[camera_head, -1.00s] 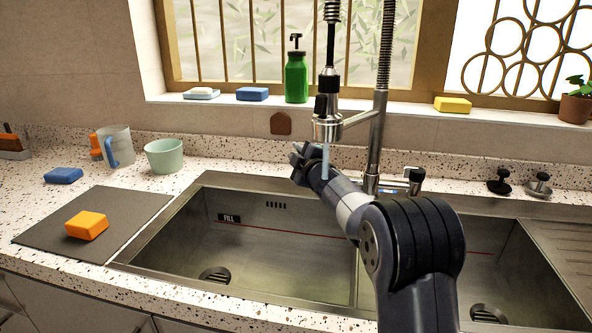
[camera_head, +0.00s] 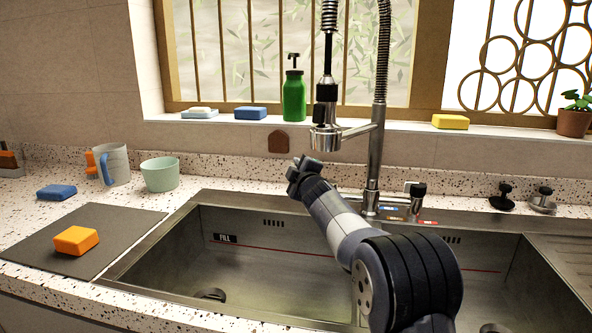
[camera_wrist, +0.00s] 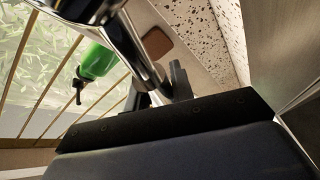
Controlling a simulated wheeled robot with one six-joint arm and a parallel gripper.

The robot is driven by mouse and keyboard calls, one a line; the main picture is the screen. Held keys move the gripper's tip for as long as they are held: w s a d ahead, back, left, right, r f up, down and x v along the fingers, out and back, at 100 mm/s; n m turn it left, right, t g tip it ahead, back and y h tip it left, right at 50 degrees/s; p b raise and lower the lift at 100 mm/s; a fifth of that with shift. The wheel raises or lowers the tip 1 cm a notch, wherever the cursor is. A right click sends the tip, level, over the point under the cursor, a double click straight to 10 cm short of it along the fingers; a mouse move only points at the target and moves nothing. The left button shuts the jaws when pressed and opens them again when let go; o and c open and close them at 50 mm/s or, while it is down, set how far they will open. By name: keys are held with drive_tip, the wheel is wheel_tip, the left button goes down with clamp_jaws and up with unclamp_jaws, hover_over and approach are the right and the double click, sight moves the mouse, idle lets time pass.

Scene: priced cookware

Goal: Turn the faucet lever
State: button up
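The tall metal faucet (camera_head: 373,160) stands behind the sink, its spray head (camera_head: 325,137) hanging over the basin. No water stream shows below it. The dark-tipped lever (camera_head: 417,188) stands at the right of the faucet base, with blue, orange and red marks (camera_head: 390,209) near it. My gripper (camera_head: 299,175) is in the air over the back of the sink, left of the faucet post and below the spray head, clear of the lever. In the wrist view its dark fingers (camera_wrist: 160,92) appear apart with nothing between them. The lever cannot be made out there.
The double-basin sink (camera_head: 190,215) lies below my arm. A green bottle (camera_head: 294,96) and sponges stand on the sill. A pitcher (camera_head: 115,165), a bowl (camera_head: 160,175) and an orange sponge (camera_head: 76,241) are left of the sink. Two dark-and-metal stoppers (camera_head: 502,197) sit at right.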

drive_tip(key=o, duration=0.4)
drive_tip(key=shift+o, duration=0.2)
drive_tip(key=b+v, duration=0.3)
drive_tip(key=v, duration=0.7)
drive_tip(key=shift+s, duration=0.35)
drive_tip(key=shift+d, duration=0.1)
drive_tip(key=p+x, duration=0.3)
drive_tip(key=x, duration=0.7)
drive_tip(key=shift+w, duration=0.4)
drive_tip(key=shift+s, duration=0.15)
